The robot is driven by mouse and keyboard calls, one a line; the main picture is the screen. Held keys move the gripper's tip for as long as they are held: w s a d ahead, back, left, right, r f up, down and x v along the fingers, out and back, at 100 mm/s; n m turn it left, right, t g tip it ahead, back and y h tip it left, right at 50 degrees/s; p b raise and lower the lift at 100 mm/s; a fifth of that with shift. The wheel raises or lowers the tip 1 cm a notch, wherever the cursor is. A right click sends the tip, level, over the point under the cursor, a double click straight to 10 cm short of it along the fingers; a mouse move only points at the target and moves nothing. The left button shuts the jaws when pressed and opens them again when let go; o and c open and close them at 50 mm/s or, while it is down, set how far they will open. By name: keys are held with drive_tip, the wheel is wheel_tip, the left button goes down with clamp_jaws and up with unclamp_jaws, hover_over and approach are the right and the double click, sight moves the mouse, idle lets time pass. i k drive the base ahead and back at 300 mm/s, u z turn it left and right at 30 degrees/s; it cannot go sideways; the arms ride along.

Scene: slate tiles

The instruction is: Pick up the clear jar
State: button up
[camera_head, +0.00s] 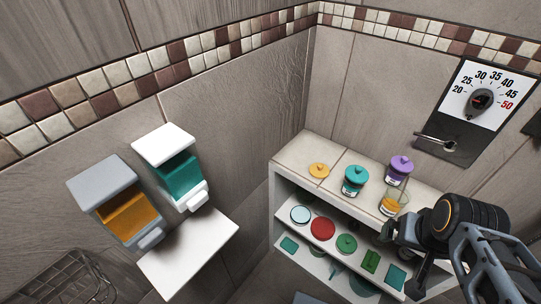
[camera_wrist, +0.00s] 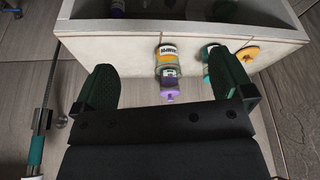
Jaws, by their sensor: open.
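The clear jar (camera_head: 391,204), with orange contents in its lower part, stands on the white shelf unit's top. In the wrist view it is the clear, orange-filled jar (camera_wrist: 167,56) with a dark-lettered label. A purple-lidded jar (camera_head: 398,172) stands close behind it, and its lid also shows in the wrist view (camera_wrist: 170,97). My gripper (camera_head: 396,232) is just in front of the clear jar in the head view. In the wrist view my gripper (camera_wrist: 166,66) is open, its two dark fingers wide apart with the jar between their lines. No finger visibly touches it.
A teal jar (camera_head: 355,181) and a yellow lidded item (camera_head: 319,170) stand left of the clear jar on the white shelf unit (camera_head: 300,150). Lower shelves hold several coloured items. A wall panel with a dial (camera_head: 481,100) and lever is at right; two dispensers (camera_head: 172,170) hang left.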

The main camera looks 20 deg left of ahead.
sight(396, 198)
drive_tip(key=u, duration=0.4)
drive_tip(key=k, duration=1)
drive_tip(key=z, duration=0.1)
drive_tip(key=i, duration=0.6)
drive_tip(key=u, duration=0.2)
